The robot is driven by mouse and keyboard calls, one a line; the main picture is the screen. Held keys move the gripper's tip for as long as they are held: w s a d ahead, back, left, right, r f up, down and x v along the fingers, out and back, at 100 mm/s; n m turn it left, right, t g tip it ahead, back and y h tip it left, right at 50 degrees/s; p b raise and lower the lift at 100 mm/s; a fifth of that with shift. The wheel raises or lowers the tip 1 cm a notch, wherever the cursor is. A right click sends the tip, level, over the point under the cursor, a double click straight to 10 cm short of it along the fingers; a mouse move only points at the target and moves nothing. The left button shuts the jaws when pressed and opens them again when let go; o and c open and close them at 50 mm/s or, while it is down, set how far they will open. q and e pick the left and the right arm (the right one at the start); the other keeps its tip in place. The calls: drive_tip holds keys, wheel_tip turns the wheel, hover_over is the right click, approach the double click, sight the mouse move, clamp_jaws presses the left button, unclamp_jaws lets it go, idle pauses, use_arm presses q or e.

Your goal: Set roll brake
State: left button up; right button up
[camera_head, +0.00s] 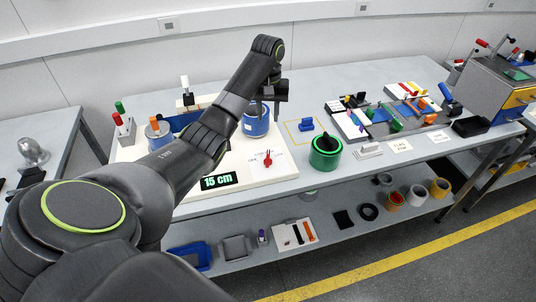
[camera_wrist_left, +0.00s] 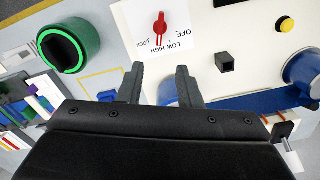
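A red brake knob (camera_head: 268,159) stands on a white label card on the white station board (camera_head: 285,172). In the left wrist view the knob (camera_wrist_left: 160,29) is near the top, with OFF, LOW, HIGH and LOCK printed beside it. I cannot tell which mark it points to. A green display reading 15 cm (camera_head: 219,181) is left of the card. A blue roll (camera_head: 256,126) stands behind the card. My left gripper (camera_head: 270,112) is above the roll, apart from the knob. Its fingers (camera_wrist_left: 160,78) are open with nothing between them. My right gripper is not in view.
A green round container (camera_head: 325,150) stands just right of the board. A blue block (camera_head: 306,124) lies in a yellow outline behind it. Colour-tipped handles (camera_head: 123,124) stand at the board's left. A parts tray (camera_head: 380,115) is further right.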

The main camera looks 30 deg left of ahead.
use_arm(q)
drive_tip(key=b, duration=0.7)
hover_over(268, 154)
wheel_tip(268, 154, down, 8)
drive_tip(key=shift+f, duration=0.1)
wheel_tip(268, 154, down, 7)
drive_tip(key=shift+p, duration=0.75)
drive_tip(key=shift+f, duration=0.8)
clamp_jaws()
